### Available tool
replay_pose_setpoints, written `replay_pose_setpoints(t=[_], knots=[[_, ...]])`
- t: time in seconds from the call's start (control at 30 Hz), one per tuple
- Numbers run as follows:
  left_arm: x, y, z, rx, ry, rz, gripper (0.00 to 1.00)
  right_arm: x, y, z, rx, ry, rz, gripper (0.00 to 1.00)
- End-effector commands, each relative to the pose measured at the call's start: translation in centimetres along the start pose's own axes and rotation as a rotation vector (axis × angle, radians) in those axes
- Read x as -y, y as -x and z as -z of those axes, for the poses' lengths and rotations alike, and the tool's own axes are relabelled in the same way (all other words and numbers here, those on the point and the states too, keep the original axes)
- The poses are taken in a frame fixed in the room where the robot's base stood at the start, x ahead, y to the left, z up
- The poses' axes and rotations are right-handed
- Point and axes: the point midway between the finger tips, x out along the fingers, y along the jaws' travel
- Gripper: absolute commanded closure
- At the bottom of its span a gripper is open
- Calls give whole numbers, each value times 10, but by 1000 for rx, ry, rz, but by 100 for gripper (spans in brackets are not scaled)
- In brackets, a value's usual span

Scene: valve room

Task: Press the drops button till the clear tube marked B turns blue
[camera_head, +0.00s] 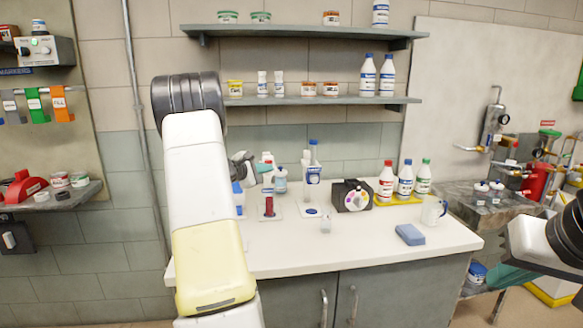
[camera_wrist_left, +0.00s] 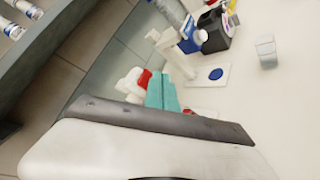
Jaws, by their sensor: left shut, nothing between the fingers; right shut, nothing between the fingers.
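My left gripper (camera_head: 265,168) is shut and empty, raised over the back of the white counter. Its teal fingers also show in the left wrist view (camera_wrist_left: 163,92). A white stand (camera_head: 312,211) with a blue disc on its base stands to the right of it. The disc shows in the wrist view too (camera_wrist_left: 216,74). A small clear container (camera_head: 326,222) stands in front of this stand; it also shows in the wrist view (camera_wrist_left: 267,55). No B mark or drops button is readable. My right gripper (camera_head: 515,277) is shut and empty at the far right, off the counter.
A red upright piece (camera_head: 269,207) stands on a white base left of the blue disc. A black box with coloured discs (camera_head: 351,196), bottles on a yellow tray (camera_head: 400,200), a mug (camera_head: 433,210) and a blue sponge (camera_head: 410,234) lie rightward. The front counter is mostly clear.

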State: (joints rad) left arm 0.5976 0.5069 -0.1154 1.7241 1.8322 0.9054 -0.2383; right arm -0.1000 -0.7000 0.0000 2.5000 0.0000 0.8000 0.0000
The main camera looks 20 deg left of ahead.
Motion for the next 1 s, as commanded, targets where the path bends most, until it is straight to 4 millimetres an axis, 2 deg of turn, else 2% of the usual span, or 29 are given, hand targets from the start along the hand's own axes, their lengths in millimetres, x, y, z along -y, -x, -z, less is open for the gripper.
replay_pose_setpoints(t=[0.57,1.0], knots=[[-2,-2,2,-1,0,-1,100,0,0,0,0,0,0,100],[8,11,-7,-1,1,-1,100,0,0,0,0,0,0,100]])
